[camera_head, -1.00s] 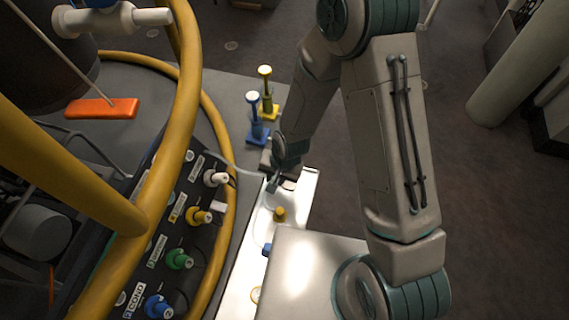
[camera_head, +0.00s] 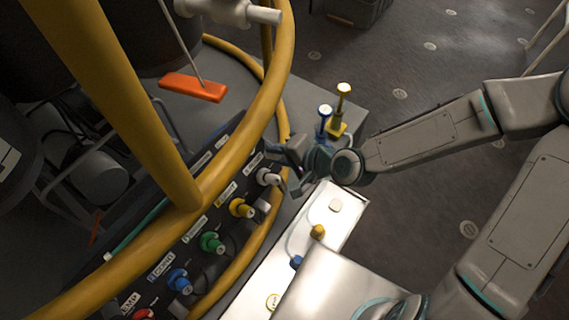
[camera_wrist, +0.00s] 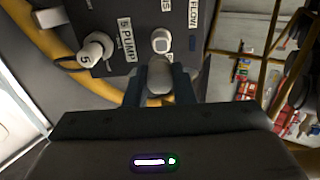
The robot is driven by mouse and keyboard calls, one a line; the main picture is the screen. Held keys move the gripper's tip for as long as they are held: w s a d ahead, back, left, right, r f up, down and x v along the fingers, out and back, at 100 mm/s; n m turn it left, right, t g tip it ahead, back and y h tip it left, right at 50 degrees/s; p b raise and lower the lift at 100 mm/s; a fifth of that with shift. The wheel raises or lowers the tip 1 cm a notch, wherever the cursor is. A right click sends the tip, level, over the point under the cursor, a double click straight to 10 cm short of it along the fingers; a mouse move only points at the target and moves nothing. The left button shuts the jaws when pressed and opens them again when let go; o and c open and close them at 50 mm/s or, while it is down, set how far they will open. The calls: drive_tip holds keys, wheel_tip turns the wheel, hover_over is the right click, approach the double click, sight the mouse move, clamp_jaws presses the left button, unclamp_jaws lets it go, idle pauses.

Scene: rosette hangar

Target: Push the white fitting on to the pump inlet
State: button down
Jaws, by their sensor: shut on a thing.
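My gripper (camera_head: 285,172) is at the upper end of the port panel, close beside the white pump inlet (camera_head: 268,177). In the wrist view my gripper (camera_wrist: 160,72) is shut on a pale fitting (camera_wrist: 160,78), which looks greyish in shade. The fitting is apart from the inlet there. In the head view the fitting is hidden.
Yellow (camera_head: 241,208), green (camera_head: 211,242) and blue (camera_head: 178,280) ports line the panel. A yellow rail (camera_head: 262,105) curves over it. A white board (camera_head: 315,222) with small coloured pieces lies to the right. Blue (camera_head: 324,118) and yellow (camera_head: 341,105) stands are behind my gripper.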

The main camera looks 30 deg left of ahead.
drive_tip(key=shift+a+f, duration=0.2)
drive_tip(key=shift+a, duration=0.45)
drive_tip(key=shift+x, duration=2.15)
drive_tip(key=shift+a+f, duration=0.25)
drive_tip(key=shift+a, duration=0.05)
idle(0.4)
drive_tip(key=c, duration=1.1)
unclamp_jaws()
drive_tip(key=shift+c, duration=0.2)
drive_tip(key=shift+w+d+r, duration=0.1)
drive_tip(key=shift+d, duration=0.05)
drive_tip(key=p+v, duration=1.3)
drive_tip(key=p, duration=0.3)
drive_tip(key=shift+d+r+p, duration=0.15)
drive_tip(key=shift+d+p, duration=0.05)
drive_tip(key=shift+p, duration=0.2)
